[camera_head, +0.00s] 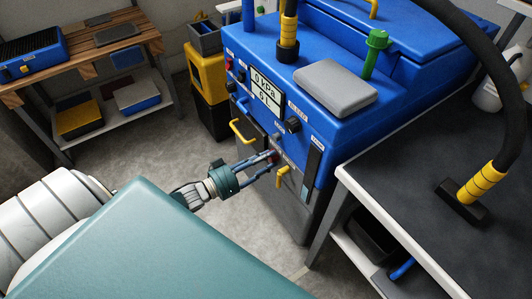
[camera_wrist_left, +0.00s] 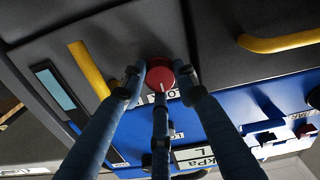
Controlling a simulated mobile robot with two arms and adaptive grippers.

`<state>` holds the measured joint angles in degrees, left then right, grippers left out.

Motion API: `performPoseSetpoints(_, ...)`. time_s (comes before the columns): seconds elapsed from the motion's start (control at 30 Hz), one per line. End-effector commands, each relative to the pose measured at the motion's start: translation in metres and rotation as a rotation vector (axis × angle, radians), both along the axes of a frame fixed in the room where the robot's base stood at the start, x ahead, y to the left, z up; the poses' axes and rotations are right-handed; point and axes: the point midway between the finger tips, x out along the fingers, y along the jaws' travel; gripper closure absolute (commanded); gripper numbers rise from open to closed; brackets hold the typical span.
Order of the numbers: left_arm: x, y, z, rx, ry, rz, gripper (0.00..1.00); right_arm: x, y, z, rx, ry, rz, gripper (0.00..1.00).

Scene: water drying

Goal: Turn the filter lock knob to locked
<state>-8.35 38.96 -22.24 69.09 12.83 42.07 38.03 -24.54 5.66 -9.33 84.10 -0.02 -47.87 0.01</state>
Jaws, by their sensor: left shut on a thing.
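The filter lock knob (camera_wrist_left: 160,75) is a round red knob with a pale pointer line on the front panel of the blue machine (camera_head: 325,135). My left gripper (camera_head: 270,165) reaches the lower front of the machine in the head view. In the left wrist view its blue-grey fingers (camera_wrist_left: 161,88) close around the knob from both sides and below, touching its rim. The pointer line runs toward the lower finger. A label beside the knob is mostly covered by the fingers, so its lock marks are hard to read. My right gripper is not in view.
Yellow handles (camera_head: 241,131) and (camera_head: 282,176) stick out close to the gripper. A dark table (camera_head: 430,190) with a hose nozzle (camera_head: 463,205) stands at right. A wooden bench (camera_head: 85,52) stands at back left.

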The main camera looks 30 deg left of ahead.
Motion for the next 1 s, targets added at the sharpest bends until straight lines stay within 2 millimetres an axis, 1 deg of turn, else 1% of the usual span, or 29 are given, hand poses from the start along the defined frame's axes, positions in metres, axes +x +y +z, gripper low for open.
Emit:
performPoseSetpoints(0.33,-0.001,0.0,-0.001,0.0,0.003,-0.001,0.96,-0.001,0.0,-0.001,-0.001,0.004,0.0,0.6)
performPoseSetpoints(0.37,-0.001,0.0,-0.001,0.0,0.003,-0.001,0.66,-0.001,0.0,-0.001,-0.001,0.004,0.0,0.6)
performPoseSetpoints(0.4,-0.001,0.0,-0.001,0.0,0.002,-0.001,0.58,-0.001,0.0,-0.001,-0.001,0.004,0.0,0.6)
performPoseSetpoints(0.43,-0.001,0.0,-0.001,0.0,0.002,-0.001,0.52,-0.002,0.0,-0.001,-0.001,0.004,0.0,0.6)
performPoseSetpoints(0.47,-0.001,0.0,-0.001,0.0,0.002,-0.001,0.51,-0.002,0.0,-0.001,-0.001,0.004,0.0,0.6)
performPoseSetpoints(0.77,-0.002,0.001,-0.001,0.0,0.001,0.0,0.51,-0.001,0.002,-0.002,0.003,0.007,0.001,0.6)
performPoseSetpoints(0.87,-0.01,0.004,-0.001,0.001,0.003,0.0,0.51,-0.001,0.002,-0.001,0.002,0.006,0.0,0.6)
performPoseSetpoints(0.97,-0.026,0.011,-0.002,0.001,0.006,0.0,0.51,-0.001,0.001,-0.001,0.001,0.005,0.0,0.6)
performPoseSetpoints(1.0,-0.034,0.014,-0.002,0.001,0.006,0.0,0.51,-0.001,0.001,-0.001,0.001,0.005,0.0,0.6)
